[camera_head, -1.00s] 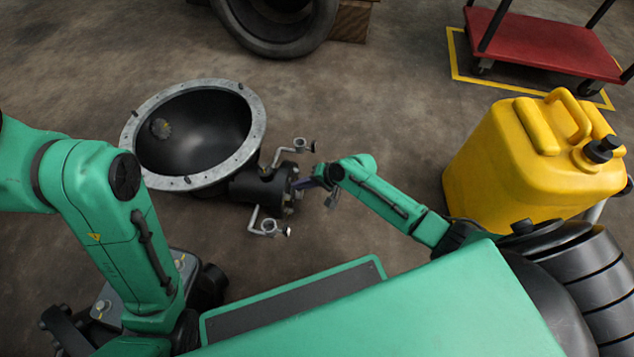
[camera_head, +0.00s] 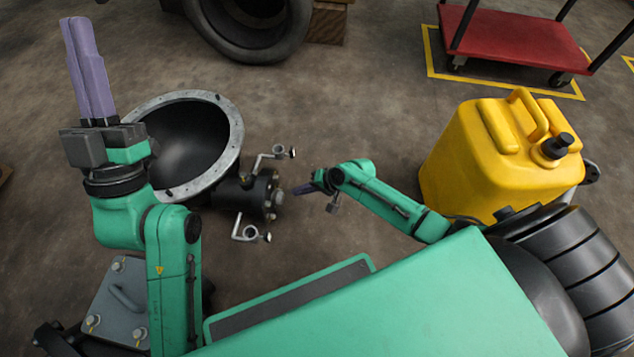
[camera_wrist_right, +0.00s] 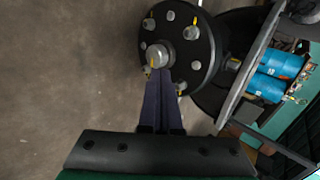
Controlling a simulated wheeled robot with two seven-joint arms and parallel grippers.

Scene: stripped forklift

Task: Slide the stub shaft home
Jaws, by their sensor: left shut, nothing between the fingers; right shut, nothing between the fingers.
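The stub shaft (camera_wrist_right: 157,56) shows in the right wrist view as a round silver end at the centre of a black flange (camera_wrist_right: 192,72) with studs around it. In the head view its silver end (camera_head: 279,197) points right from the black hub of the grey-rimmed bowl-shaped housing (camera_head: 237,130). How deep it sits is hard to tell. My right gripper (camera_head: 297,190) is shut and empty, its tips just short of the shaft end; its dark fingers (camera_wrist_right: 164,80) appear just below the shaft in the wrist view. My left gripper (camera_head: 80,24) is shut and empty, pointing up at the left.
Two bracket arms with rings (camera_head: 270,156) (camera_head: 250,235) stick out beside the hub. A yellow jerrycan (camera_head: 490,160) stands right of my right arm. A red cart (camera_head: 510,40) and a tyre (camera_head: 250,35) are at the back.

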